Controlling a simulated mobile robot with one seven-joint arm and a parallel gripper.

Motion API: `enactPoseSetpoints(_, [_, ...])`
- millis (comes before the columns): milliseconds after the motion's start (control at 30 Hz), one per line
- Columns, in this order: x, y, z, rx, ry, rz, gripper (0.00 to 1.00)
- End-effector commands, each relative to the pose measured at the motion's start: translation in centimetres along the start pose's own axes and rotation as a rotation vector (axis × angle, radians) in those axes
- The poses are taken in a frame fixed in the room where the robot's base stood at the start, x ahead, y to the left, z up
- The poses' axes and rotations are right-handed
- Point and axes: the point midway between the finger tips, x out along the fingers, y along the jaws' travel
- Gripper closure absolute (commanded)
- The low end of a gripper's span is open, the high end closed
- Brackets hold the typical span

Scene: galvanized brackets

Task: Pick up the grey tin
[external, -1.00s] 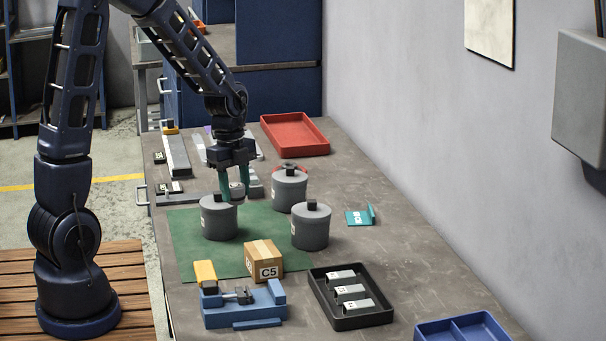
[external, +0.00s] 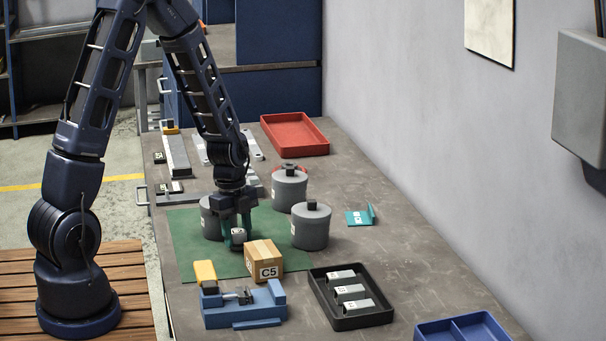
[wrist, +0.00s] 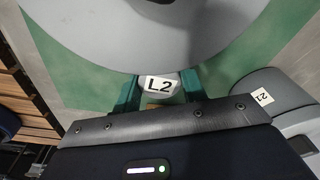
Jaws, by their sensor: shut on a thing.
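My gripper (external: 237,243) is shut on a small grey piece (external: 238,235) with a white label, low over the green mat (external: 190,255). In the wrist view the piece (wrist: 160,86) reads L2 between the teal fingers. I cannot tell whether it touches the mat. Three larger grey tins with dark knobs stand on the table: one (external: 208,222) close behind my gripper and partly hidden by it, one (external: 289,192) farther back, one (external: 311,230) to the right. A large grey round lid (wrist: 150,35) fills the top of the wrist view.
A cardboard box (external: 264,262) marked C5 stands just in front of my gripper. A blue fixture (external: 245,308) and a black tray (external: 355,318) with grey pieces lie nearer. A red tray (external: 295,140) is at the back, a teal bracket (external: 362,216) to the right.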

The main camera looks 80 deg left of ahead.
Motion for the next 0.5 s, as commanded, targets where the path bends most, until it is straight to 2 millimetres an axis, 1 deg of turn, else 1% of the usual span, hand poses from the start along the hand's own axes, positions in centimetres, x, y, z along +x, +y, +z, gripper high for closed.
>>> enactPoseSetpoints(367, [0.35, 0.0, 0.04, 0.0, 0.0, 0.0, 0.83])
enactPoseSetpoints(400, [0.33, 0.0, 0.03, 0.001, 0.0, 0.0, 0.52])
enactPoseSetpoints(467, [0.32, -0.01, 0.03, 0.0, 0.0, 0.0, 0.41])
enactPoseSetpoints(500, [0.31, -0.01, 0.04, 0.0, 0.0, 0.0, 0.37])
